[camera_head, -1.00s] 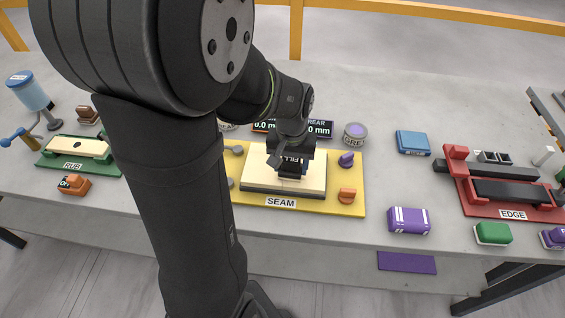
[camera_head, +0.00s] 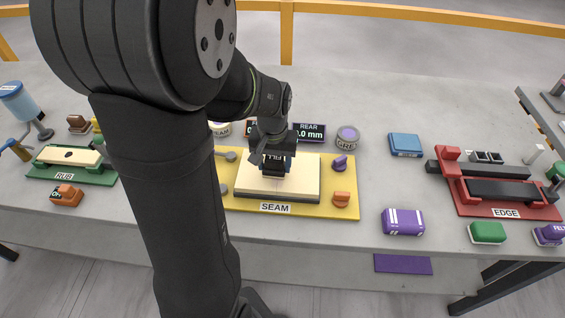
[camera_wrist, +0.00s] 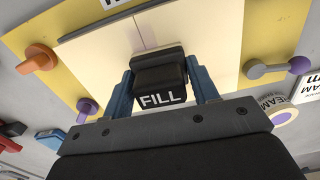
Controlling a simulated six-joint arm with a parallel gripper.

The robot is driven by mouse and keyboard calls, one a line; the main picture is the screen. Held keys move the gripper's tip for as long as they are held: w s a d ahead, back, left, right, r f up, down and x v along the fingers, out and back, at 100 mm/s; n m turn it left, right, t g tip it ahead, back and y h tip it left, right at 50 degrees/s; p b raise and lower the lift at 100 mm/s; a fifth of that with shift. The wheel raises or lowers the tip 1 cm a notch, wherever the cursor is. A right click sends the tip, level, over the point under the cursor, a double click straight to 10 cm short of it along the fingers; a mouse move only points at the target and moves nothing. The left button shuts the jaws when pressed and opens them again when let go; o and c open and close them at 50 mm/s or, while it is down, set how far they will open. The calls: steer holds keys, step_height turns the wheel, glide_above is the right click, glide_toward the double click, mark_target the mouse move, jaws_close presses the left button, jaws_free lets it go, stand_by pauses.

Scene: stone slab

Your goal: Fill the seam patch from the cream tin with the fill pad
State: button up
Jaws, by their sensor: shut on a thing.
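My gripper (camera_head: 273,170) is shut on the black fill pad (camera_wrist: 160,85), marked FILL; its blue fingers (camera_wrist: 162,72) stand on either side of it. A thin seam line (camera_wrist: 112,35) runs along the slab towards the pad in the wrist view; the patch is not clearly seen. The cream tin (camera_head: 221,129) stands behind the board, partly hidden by my arm, and shows in the wrist view (camera_wrist: 278,112).
Orange (camera_head: 340,198) and purple (camera_head: 340,163) knobs flank the slab's right side. A blue block (camera_head: 405,145), purple block (camera_head: 403,222) and red EDGE fixture (camera_head: 500,190) stand right.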

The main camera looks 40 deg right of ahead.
steer(key=shift+w+a, duration=0.3)
steer(key=shift+a, duration=0.1)
steer(key=shift+w+d, duration=0.75)
steer(key=shift+d, duration=0.05)
steer(key=shift+s+d+f, duration=0.1)
steer(key=shift+s+d, duration=1.3)
steer(key=shift+s, duration=0.05)
steer(key=shift+w+d, duration=0.75)
steer(key=shift+w+a+r, duration=0.15)
steer(key=shift+w+a, duration=0.55)
steer(key=shift+w, duration=0.05)
steer(key=shift+w+a+r, duration=0.1)
steer(key=shift+w+a, duration=0.6)
steer(key=shift+r, duration=0.1)
steer(key=shift+r, duration=2.9)
